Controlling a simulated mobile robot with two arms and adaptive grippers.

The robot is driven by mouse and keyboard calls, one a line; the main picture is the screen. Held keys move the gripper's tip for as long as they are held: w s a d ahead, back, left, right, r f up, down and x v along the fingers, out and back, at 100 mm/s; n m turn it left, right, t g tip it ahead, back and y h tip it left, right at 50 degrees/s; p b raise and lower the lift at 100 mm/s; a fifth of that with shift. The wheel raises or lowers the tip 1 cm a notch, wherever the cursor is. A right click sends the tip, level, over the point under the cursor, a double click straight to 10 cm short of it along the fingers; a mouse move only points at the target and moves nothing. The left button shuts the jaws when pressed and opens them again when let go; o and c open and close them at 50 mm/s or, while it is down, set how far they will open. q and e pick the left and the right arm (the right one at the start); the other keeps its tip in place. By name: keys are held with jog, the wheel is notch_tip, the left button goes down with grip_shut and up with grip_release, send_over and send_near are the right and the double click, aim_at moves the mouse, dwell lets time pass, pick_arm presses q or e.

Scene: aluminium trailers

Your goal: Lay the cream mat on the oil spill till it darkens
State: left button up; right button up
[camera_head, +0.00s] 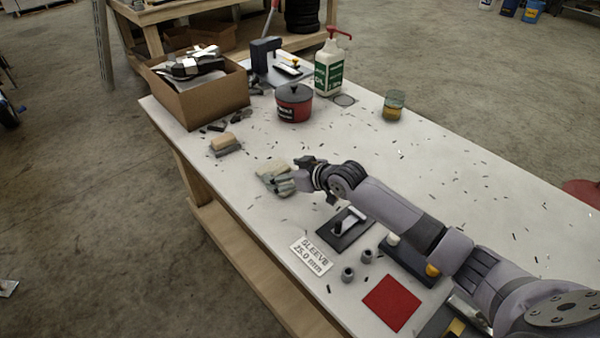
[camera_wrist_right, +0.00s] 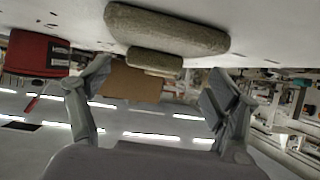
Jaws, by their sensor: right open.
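A pale greenish-cream padded piece (camera_head: 267,168), which looks like the mat, lies on the white table left of the middle. My right gripper (camera_head: 288,175) is open right beside it and overlaps its near side. In the right wrist view the fingers (camera_wrist_right: 160,82) are spread with nothing between them, and a rounded thick grey-green pad (camera_wrist_right: 165,30) lies just beyond the tips. I cannot make out an oil spill for sure. A round grey patch (camera_head: 344,100) shows beside the pump bottle. My left gripper is out of view.
A tan-and-grey block (camera_head: 226,144) lies farther left. Behind stand a cardboard box (camera_head: 203,102), a red can (camera_head: 293,104), a pump bottle (camera_head: 329,70) and a jar (camera_head: 394,106). A black plate (camera_head: 345,229), sleeve sign (camera_head: 311,256) and red square (camera_head: 392,302) lie nearer. The table's right side has scattered chips.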

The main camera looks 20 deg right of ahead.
jog(key=v, duration=1)
jog(key=shift+s+r, duration=0.1)
jog(key=shift+s, duration=0.05)
